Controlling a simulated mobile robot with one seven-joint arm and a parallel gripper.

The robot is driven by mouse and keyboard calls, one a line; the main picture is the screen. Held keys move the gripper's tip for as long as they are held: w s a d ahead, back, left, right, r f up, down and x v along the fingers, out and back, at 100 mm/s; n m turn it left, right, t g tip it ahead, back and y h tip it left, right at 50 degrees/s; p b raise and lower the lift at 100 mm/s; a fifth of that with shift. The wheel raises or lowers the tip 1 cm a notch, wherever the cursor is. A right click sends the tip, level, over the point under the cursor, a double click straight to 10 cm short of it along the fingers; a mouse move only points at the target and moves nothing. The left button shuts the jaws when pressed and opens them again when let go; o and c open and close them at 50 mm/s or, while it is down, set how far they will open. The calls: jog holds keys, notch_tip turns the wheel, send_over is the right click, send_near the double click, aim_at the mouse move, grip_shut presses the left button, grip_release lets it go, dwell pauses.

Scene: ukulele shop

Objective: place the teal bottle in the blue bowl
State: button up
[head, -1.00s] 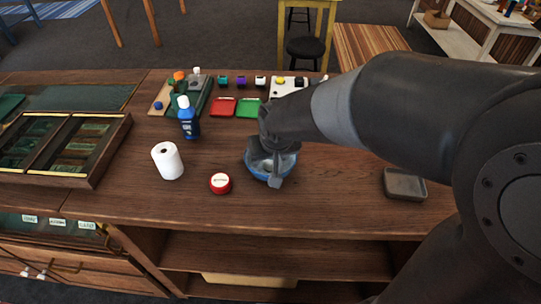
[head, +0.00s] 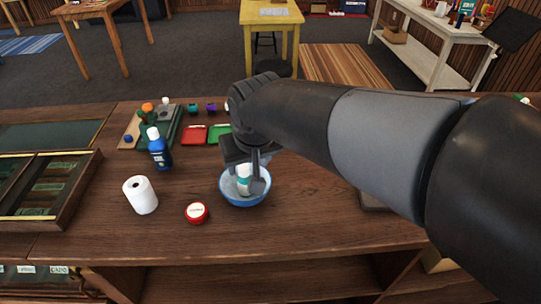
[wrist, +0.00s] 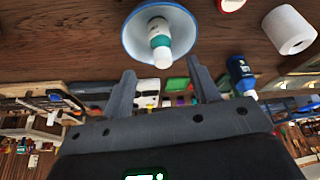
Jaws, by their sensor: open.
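The blue bowl (head: 243,201) stands on the wooden counter, right of the red-lidded tin. The teal bottle (head: 243,178), white with a teal band, is inside the bowl; it also shows in the wrist view (wrist: 160,42), within the bowl (wrist: 134,33). In the head view my gripper (head: 252,179) is above the bowl and hides part of the bottle. In the wrist view my gripper (wrist: 160,85) has its two fingers spread apart, with nothing held between them, and the bottle stands clear of the fingertips.
A blue bottle with a white cap (head: 159,152), a white paper roll (head: 140,195) and a red-lidded tin (head: 196,213) stand left of the bowl. Red (head: 193,135) and green (head: 219,134) trays lie behind. The counter front right of the bowl is clear.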

jog(key=s+d+m, duration=0.1)
jog(key=s+d, duration=0.4)
jog(key=d, duration=0.3)
jog(key=s+d+m+t+h, duration=0.1)
jog(key=s+d+m, duration=0.1)
jog(key=s+d, duration=0.3)
jog(key=d, duration=0.3)
jog(key=shift+s+d+r+m, duration=0.25)
jog(key=shift+s+r+m, duration=0.05)
